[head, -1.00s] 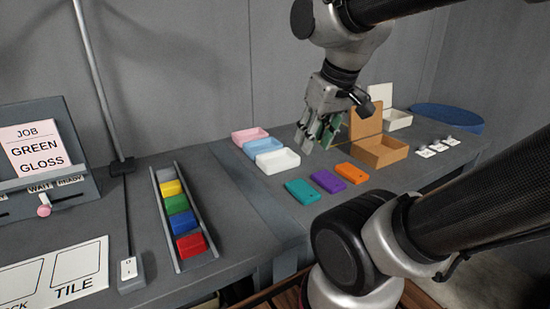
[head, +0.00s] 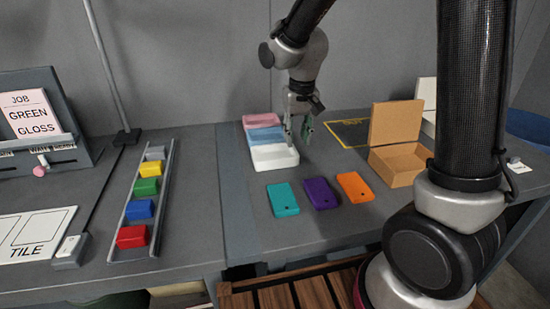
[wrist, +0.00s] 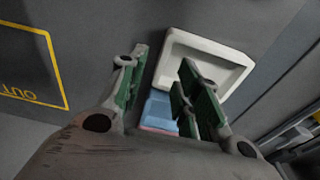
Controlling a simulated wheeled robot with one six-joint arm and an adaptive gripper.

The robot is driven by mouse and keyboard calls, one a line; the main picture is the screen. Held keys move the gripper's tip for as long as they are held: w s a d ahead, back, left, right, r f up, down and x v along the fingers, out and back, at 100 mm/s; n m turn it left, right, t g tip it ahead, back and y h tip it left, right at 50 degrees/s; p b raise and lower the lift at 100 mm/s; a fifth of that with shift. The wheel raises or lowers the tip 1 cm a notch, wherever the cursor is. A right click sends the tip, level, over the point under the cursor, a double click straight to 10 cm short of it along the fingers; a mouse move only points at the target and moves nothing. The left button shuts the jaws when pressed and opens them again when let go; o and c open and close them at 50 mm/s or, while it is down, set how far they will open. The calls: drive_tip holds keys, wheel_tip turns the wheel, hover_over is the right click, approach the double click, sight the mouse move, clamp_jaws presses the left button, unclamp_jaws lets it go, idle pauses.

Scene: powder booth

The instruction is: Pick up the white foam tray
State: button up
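The white foam tray (head: 275,160) is a shallow rectangle on the bench, nearest in a row with a blue tray (head: 266,135) and a pink tray (head: 262,120). My gripper (head: 298,134) hangs fingers-down near the right end of the white and blue trays, open and empty. In the wrist view the green-padded fingers (wrist: 163,82) stand apart. The white tray (wrist: 238,56) lies beyond them there, its lower left part hidden by the right finger. I cannot tell whether a finger touches it.
Teal (head: 283,199), purple (head: 321,193) and orange (head: 355,187) pieces lie in front of the trays. An open cardboard box (head: 397,165) stands to the right. A rack of coloured blocks (head: 115,243) is on the left.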

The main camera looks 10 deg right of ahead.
sight(295, 149)
drive_tip(key=f, duration=0.4)
drive_tip(key=shift+w+a+f, duration=0.15)
drive_tip(key=shift+w, duration=0.2)
clamp_jaws()
wheel_tip(295, 149, up, 10)
idle(0.3)
